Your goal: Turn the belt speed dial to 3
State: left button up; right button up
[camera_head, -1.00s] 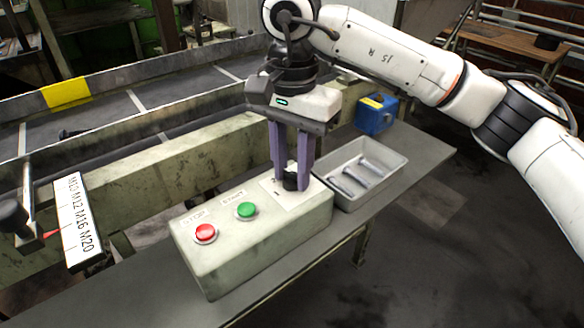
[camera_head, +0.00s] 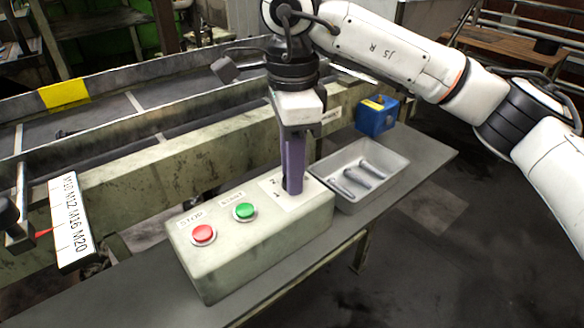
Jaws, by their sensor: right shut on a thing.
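The belt speed dial is a small dark knob on a white label plate (camera_head: 274,187) at the right end of the pale control box (camera_head: 240,262). Digits on the label show in part, and the dial is mostly hidden behind the fingers. My right gripper (camera_head: 293,190) points straight down and is shut on the dial. Its purple fingers are seen nearly edge-on, one in front of the other. The pointer and its setting are hidden. My left gripper is not in view.
A red STOP button (camera_head: 204,234) and a green START button (camera_head: 245,211) sit left of the dial. A grey tray (camera_head: 394,160) with metal bolts stands right of the box, with a blue box (camera_head: 376,115) behind. The conveyor (camera_head: 130,115) runs behind.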

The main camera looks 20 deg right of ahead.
jog(key=shift+m, duration=0.3)
dwell(0.4)
jog(key=o, duration=1.1)
jog(key=shift+c, duration=0.2)
jog(key=shift+r, duration=0.1)
notch_tip(320, 180, up, 10)
jog(key=shift+p, duration=0.45)
jog(key=shift+r, duration=0.1)
